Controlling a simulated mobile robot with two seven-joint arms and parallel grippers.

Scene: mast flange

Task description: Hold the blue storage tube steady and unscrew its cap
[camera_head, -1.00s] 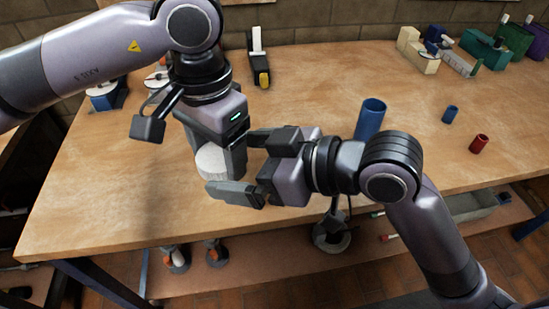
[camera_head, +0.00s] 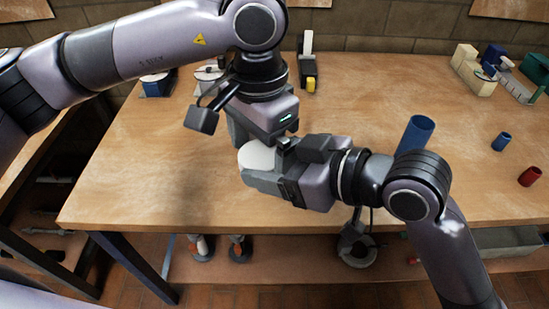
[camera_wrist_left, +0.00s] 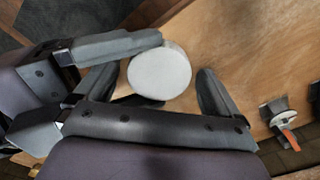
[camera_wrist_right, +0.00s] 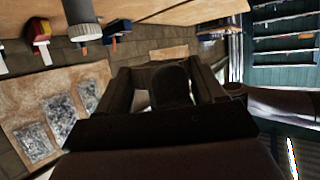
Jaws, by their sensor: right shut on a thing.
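A round white cap (camera_head: 257,158) faces up between my grippers. It also shows in the left wrist view (camera_wrist_left: 160,70). The tube body under it is hidden, so its colour cannot be told. My right gripper (camera_head: 264,165) comes in from the right and is shut on this capped tube, one finger on the near side and one on the far side. My left gripper (camera_head: 258,138) points down just above the cap. In the left wrist view its fingers stand apart and the cap lies between and beyond them. In the right wrist view the held part is too dark to make out.
A blue open-topped cylinder (camera_head: 415,133) stands on the wooden bench (camera_head: 140,190) behind my right wrist. A small blue cup (camera_head: 501,141) and a red one (camera_head: 531,177) stand further right. The bench's left part is clear.

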